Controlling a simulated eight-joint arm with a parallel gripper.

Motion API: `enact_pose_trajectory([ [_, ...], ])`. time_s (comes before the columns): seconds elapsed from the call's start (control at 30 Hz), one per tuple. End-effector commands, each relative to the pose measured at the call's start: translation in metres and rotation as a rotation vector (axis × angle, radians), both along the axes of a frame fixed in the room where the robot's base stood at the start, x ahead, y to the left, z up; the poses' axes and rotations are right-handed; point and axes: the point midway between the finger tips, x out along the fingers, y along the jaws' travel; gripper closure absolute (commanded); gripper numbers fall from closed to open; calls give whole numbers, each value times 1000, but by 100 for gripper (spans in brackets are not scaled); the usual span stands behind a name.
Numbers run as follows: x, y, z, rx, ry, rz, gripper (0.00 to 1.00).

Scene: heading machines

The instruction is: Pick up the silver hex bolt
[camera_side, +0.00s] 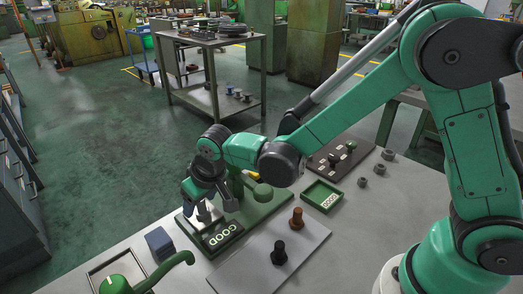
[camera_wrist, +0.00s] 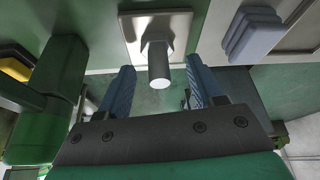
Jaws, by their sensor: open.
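The silver hex bolt (camera_wrist: 158,66) stands on a square pale metal plate (camera_wrist: 133,33) in the wrist view. Its shank points toward the wrist camera, with the wider hex part behind it at the plate. My gripper (camera_wrist: 160,78) is open, with one blue finger on each side of the bolt. Gaps show between the bolt and both fingers, so it is not held. In the side view my gripper (camera_side: 201,200) is low over the left end of the green fixture (camera_side: 262,208). There the bolt is mostly hidden by the fingers.
A black bolt (camera_side: 279,252) and a brown bolt (camera_side: 296,218) stand on a grey plate (camera_side: 308,241). A green tray (camera_side: 334,204), a dark board (camera_side: 326,163) and loose nuts (camera_side: 362,182) lie farther right. A green lever (camera_side: 160,272) is at front left.

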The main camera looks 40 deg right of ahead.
Motion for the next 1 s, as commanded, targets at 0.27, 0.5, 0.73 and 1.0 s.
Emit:
enact_pose_trajectory([
  [0.27,1,0,-4,0,0,0,40],
  [0.5,1,0,-4,0,0,0,88],
  [0.73,1,0,-4,0,-1,0,100],
  [1.0,2,0,0,0,-1,0,100],
])
